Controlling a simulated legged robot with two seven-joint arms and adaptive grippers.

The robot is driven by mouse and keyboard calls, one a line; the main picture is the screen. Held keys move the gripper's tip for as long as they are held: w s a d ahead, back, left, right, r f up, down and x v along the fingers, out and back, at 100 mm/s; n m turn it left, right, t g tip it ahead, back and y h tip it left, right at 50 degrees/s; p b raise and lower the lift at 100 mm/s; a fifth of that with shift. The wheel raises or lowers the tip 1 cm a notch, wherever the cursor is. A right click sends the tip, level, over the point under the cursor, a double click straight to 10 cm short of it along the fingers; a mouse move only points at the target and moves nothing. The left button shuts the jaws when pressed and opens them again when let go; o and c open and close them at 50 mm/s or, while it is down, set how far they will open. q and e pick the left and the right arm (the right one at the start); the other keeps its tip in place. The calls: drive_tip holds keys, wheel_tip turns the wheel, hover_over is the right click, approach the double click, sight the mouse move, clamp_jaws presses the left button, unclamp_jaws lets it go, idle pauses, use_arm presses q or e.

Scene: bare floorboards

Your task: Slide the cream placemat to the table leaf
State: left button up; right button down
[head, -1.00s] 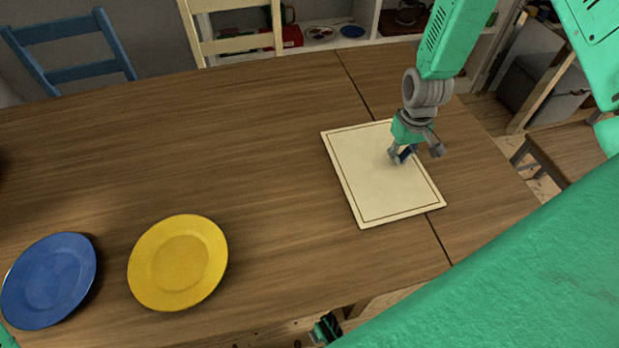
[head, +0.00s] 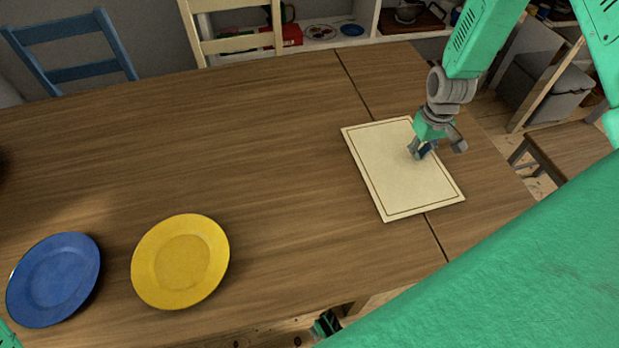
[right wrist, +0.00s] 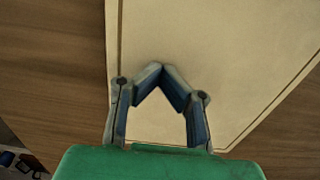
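The cream placemat (head: 395,185) lies flat on the wooden table, straddling the dark seam, with part of it on the table leaf (head: 485,215) at the right. Its thin brown border line shows. My right gripper (head: 418,153) comes down from above onto the right part of the placemat. In the right wrist view my right gripper (right wrist: 162,73) has its fingertips together, with nothing between them, over the cream placemat (right wrist: 215,40). The fingertips look to be at the mat's surface; firm contact is hard to tell. My left gripper is not seen.
A yellow plate (head: 180,262) and a blue plate (head: 54,279) lie at the front left of the table. A blue chair (head: 75,72) and a cream chair (head: 235,44) stand behind it. The table's middle is clear, and so is the leaf right of the placemat.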

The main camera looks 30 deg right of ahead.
sight(442, 155)
drive_tip(key=shift+s+d+p, duration=0.15)
drive_tip(key=shift+s+d, duration=0.15)
drive_tip(key=shift+d, duration=0.85)
drive_tip(key=shift+s+d+p, duration=0.2)
drive_tip(key=shift+s+d, duration=0.15)
drive_tip(key=shift+d, duration=0.85)
drive_tip(key=shift+s+d+p, duration=0.15)
drive_tip(key=shift+s+d, duration=0.15)
drive_tip(key=shift+d, duration=0.85)
drive_tip(key=shift+s+d, duration=0.25)
drive_tip(key=shift+d, duration=0.9)
drive_tip(key=shift+s+d, duration=0.25)
drive_tip(key=shift+d, duration=0.85)
drive_tip(key=shift+s+d, duration=0.25)
drive_tip(key=shift+d, duration=0.9)
drive_tip(key=shift+p, duration=0.3)
wheel_tip(442, 155, up, 8)
drive_tip(key=p, duration=0.7)
drive_tip(key=shift+w+f, duration=0.1)
